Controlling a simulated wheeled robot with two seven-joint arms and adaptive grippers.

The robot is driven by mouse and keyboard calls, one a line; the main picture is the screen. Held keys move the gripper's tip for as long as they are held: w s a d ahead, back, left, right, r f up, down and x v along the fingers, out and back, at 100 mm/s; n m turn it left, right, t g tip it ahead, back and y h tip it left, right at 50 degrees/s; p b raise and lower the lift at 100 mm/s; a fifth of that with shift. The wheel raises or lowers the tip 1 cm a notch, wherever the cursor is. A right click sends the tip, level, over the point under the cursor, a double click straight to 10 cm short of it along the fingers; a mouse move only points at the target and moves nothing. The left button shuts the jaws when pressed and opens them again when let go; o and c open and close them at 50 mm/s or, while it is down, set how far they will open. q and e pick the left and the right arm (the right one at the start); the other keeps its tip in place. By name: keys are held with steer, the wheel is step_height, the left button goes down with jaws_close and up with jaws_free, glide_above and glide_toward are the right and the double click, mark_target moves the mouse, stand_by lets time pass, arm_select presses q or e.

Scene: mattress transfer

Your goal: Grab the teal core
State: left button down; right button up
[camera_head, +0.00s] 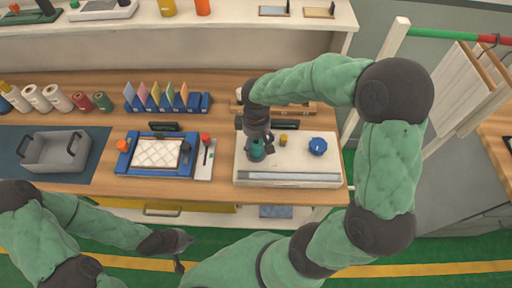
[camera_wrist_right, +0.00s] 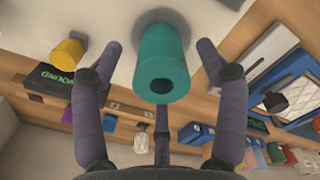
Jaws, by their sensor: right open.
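The teal core (camera_head: 257,150) stands on the white board (camera_head: 290,166) in the right part of the table. It is a short teal cylinder with a hole in its end, seen close in the right wrist view (camera_wrist_right: 162,62). My right gripper (camera_head: 260,146) is over the core from above, and partly hides it. In the right wrist view my right gripper (camera_wrist_right: 160,52) is open, with one finger on each side of the core and a gap on both sides. My left gripper (camera_head: 183,252) is in front of the table, away from the core; its jaw state is unclear.
A yellow piece (camera_head: 283,141) and a blue knob-like piece (camera_head: 317,146) are on the same board, right of the core. A blue tray with a quilted white pad (camera_head: 157,152) lies to the left. A grey bin (camera_head: 57,151) is further left.

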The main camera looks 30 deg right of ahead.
step_height(320, 180, down, 3)
steer(key=shift+a+f+b, duration=0.1)
steer(key=shift+f+b, duration=0.05)
steer(key=shift+b, duration=0.2)
steer(key=c, duration=1.3)
steer(key=shift+o, duration=0.2)
